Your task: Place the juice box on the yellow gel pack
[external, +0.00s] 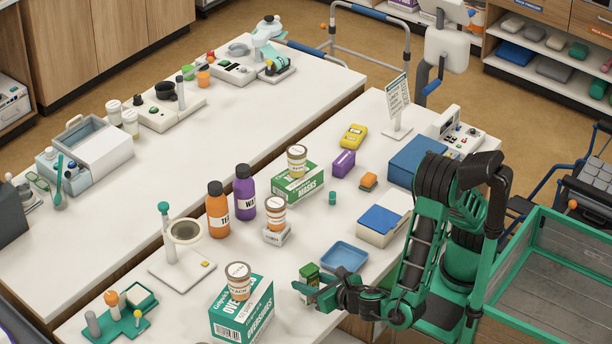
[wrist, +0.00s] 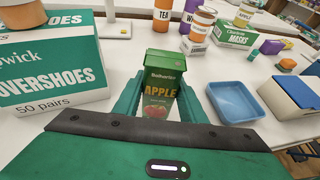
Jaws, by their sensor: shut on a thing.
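The juice box (wrist: 160,82) is green with an apple label and stands upright between the two green fingers of my gripper (wrist: 159,100) in the wrist view. My gripper is shut on it. In the external view the juice box (external: 309,272) shows at the tip of my gripper (external: 312,287), near the front edge of the table; I cannot tell whether its base touches the table. The yellow gel pack (external: 353,136) lies flat farther back on the same table, well apart from my gripper, beside a purple box. Nothing lies on it.
A blue tray (external: 344,257) is close to the right of the juice box. The overshoes carton (external: 241,308) with a jar on top stands to the left. A white box with a blue lid (external: 381,222), a masks carton (external: 297,185) and bottles (external: 218,212) stand farther back.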

